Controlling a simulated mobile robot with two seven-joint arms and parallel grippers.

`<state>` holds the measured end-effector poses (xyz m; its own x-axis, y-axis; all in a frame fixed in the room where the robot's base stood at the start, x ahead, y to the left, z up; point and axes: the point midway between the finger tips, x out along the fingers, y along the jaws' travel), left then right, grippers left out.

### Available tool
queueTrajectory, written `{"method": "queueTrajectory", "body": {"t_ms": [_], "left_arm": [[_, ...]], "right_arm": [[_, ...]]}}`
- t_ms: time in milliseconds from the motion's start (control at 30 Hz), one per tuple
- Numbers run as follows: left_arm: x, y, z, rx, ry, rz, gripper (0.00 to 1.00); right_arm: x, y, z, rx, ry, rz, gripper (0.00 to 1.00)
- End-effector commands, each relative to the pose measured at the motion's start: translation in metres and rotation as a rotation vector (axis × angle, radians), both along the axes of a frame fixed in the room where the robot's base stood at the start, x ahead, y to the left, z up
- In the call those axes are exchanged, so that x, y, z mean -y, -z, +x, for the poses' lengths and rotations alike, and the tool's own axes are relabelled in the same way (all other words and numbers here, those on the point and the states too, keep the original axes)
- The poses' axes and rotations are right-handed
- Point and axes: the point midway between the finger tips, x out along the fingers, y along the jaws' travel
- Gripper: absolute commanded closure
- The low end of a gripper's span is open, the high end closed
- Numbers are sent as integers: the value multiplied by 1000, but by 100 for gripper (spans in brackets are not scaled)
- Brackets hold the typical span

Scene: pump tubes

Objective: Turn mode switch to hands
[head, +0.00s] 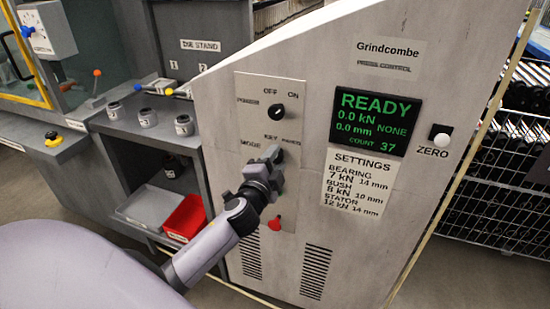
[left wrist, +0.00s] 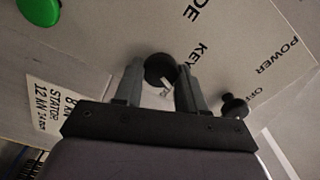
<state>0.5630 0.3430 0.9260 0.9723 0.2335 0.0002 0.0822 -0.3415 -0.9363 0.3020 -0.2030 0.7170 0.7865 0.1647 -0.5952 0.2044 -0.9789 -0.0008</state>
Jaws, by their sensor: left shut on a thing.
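The mode switch is a round black knob on the grey press control panel (head: 345,225), below the power switch. My left gripper (head: 272,158) is at it and hides most of it in the head view. The labels MODE, KEY and HANDS (head: 291,141) stand around it. In the left wrist view the black mode knob (left wrist: 159,67) is between the two fingers of my left gripper (left wrist: 160,84), which is shut on it. A pale mark shows on the knob, but I cannot tell which label it points to. My right gripper is not in view.
The power switch (head: 277,112) is just above my gripper, and a red-headed control (head: 275,223) is below it. A lit READY display (head: 376,121) and a white zero button (head: 441,139) are to the right. A shelf unit with a red bin (head: 186,217) stands left.

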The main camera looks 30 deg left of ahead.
Motion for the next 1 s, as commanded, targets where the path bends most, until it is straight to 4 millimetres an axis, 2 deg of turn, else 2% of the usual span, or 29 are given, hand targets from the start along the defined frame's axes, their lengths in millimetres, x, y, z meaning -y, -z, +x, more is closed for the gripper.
{"method": "queueTrajectory", "body": {"t_ms": [433,1000], "left_arm": [[0,2,0,-73,-1,289,90],[0,3,0,-92,-1,368,90]], "right_arm": [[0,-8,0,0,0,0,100],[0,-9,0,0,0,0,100]]}}
